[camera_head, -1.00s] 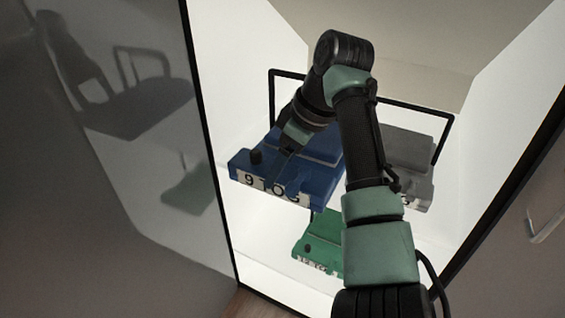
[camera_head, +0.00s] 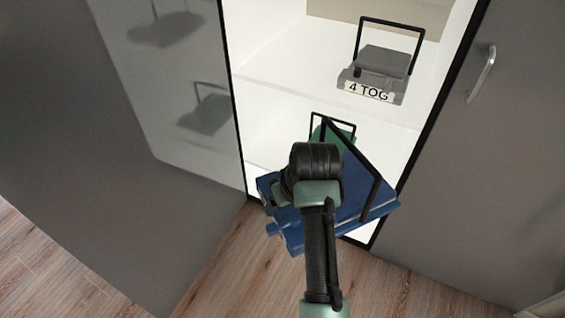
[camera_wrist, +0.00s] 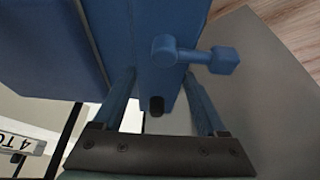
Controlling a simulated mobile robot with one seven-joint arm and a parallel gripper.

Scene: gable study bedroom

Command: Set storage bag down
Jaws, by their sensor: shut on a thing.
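The blue storage bag (camera_head: 348,207), with a black frame handle, hangs tilted in front of the open cabinet in the head view, partly hidden behind my arm. My gripper (camera_wrist: 160,105) is shut on the blue bag (camera_wrist: 50,45), its two fingers on either side of the bag's narrow part in the wrist view. The fingertips are hidden in the head view. A grey bag (camera_head: 382,62) labelled "4 TOG" stands on the upper shelf (camera_head: 290,72). A green bag (camera_head: 342,132) sits lower in the cabinet, mostly hidden behind the blue bag and my arm.
The open grey cabinet door (camera_head: 150,150) stands to the left. A closed grey door with a metal handle (camera_head: 482,74) is at the right. The wood floor (camera_head: 250,270) is clear around the cabinet front. The upper shelf has free room left of the grey bag.

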